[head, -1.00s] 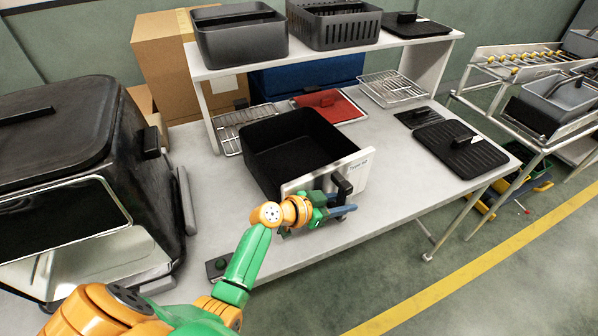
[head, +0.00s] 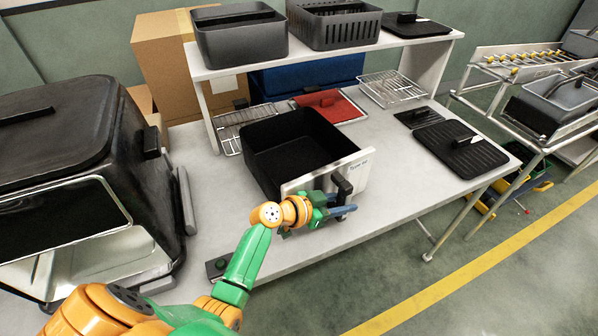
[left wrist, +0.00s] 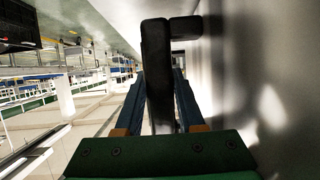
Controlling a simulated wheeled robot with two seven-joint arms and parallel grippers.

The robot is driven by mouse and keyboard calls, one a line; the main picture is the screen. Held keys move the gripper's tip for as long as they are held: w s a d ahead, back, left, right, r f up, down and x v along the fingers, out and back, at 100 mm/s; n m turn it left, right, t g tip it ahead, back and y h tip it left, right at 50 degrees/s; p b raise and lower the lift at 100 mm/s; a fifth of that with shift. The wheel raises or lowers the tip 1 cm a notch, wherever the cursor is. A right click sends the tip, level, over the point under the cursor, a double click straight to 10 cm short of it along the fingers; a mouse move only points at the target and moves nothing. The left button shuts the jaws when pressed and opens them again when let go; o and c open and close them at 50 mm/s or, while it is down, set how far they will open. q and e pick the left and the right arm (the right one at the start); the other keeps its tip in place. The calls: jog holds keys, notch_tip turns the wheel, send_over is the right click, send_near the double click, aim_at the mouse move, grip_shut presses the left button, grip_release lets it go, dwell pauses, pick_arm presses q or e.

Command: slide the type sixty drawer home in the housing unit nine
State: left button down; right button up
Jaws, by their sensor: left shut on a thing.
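The drawer is a black open-topped basket (head: 262,140) with a pale metal front (head: 352,172) and a black handle. It rests on the table with its front toward me; small lettering on the front seems to read "Type 60". My left gripper (head: 345,208) is shut on the drawer's black handle, which also stands between its fingers in the left wrist view (left wrist: 157,75). A black fryer housing (head: 75,140) with a shiny metal front stands at the left, apart from the drawer. I cannot read a unit number on it. My right gripper does not show.
A shelf (head: 330,55) behind the drawer carries two dark baskets (head: 240,40) and a flat dark tray. Wire racks (head: 392,88), a red plate (head: 330,106) and black ribbed plates (head: 460,150) lie around. Bare table (head: 400,190) lies right of the drawer.

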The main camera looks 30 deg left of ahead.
aim_at(340, 195)
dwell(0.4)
pick_arm(q)
jog(key=shift+w+r, duration=0.1)
jog(key=shift+r, duration=0.2)
notch_tip(340, 195, up, 2)
jog(key=shift+w+r, duration=0.1)
jog(key=shift+r, duration=0.1)
jog(key=s+a+r+p, duration=0.1)
jog(key=s+r+p, duration=0.2)
jog(key=s+r, duration=0.7)
jog(key=s, duration=0.4)
jog(key=shift+a, duration=0.35)
